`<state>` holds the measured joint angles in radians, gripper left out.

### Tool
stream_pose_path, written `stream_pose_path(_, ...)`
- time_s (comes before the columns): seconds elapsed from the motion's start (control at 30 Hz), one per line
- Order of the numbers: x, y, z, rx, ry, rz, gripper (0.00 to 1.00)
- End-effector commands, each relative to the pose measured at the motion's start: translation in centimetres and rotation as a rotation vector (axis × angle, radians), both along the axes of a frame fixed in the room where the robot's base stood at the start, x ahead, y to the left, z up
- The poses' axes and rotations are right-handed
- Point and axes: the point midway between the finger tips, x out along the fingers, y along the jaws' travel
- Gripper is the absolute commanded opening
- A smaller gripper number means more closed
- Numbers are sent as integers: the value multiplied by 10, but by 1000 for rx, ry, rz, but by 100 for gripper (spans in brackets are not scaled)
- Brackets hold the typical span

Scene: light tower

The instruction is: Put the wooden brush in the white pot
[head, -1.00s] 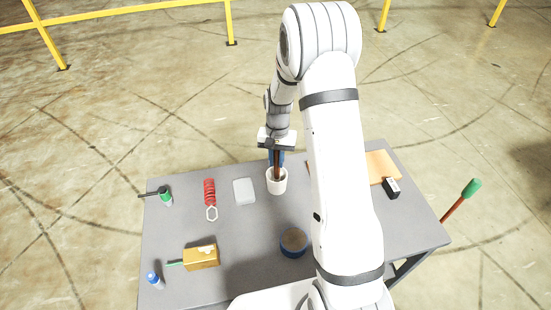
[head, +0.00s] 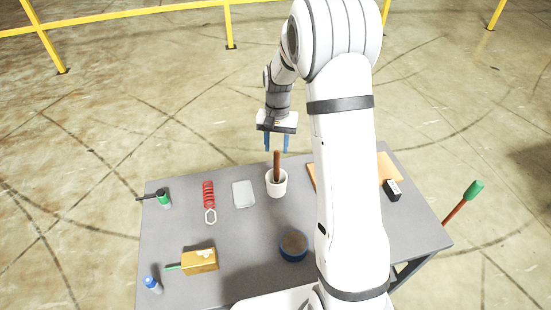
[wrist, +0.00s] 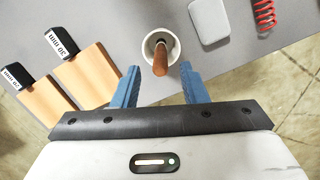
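The white pot (head: 276,189) stands on the grey table near its far edge. The wooden brush (head: 277,164) stands in the pot with its brown handle sticking up out of the rim; its lower end is hidden inside. In the wrist view the brush handle (wrist: 160,61) shows in the white pot (wrist: 172,43), leaning toward my gripper. My gripper (head: 277,150) is above and behind the pot, with its two blue fingers apart and nothing between them. The open fingers also show in the wrist view (wrist: 160,82), clear of the handle.
A grey-white box (head: 243,194), a red coil (head: 208,194), a green-capped item (head: 163,197), a yellow block (head: 199,261), a blue-capped bottle (head: 152,284) and a round blue container (head: 293,245) lie around. Wooden boards with black ends (wrist: 88,75) are at right.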

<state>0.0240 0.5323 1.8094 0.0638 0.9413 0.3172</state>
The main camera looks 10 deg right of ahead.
Motion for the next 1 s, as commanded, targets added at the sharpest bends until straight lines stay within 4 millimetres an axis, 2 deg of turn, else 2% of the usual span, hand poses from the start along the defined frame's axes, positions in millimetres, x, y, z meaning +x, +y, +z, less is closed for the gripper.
stream_pose_path(0.2,6,-2,37,0,-3,0,39)
stream_pose_path(0.37,6,-3,52,0,-2,2,39)
stream_pose_path(0.47,-3,-2,66,0,-21,17,39)
stream_pose_path(0.57,-24,-2,89,-4,-61,48,39)
stream_pose_path(0.7,-70,-1,125,-12,-137,113,39)
stream_pose_path(0.8,-105,-1,144,-21,-191,162,39)
stream_pose_path(1.0,-178,0,164,-44,-297,259,39)
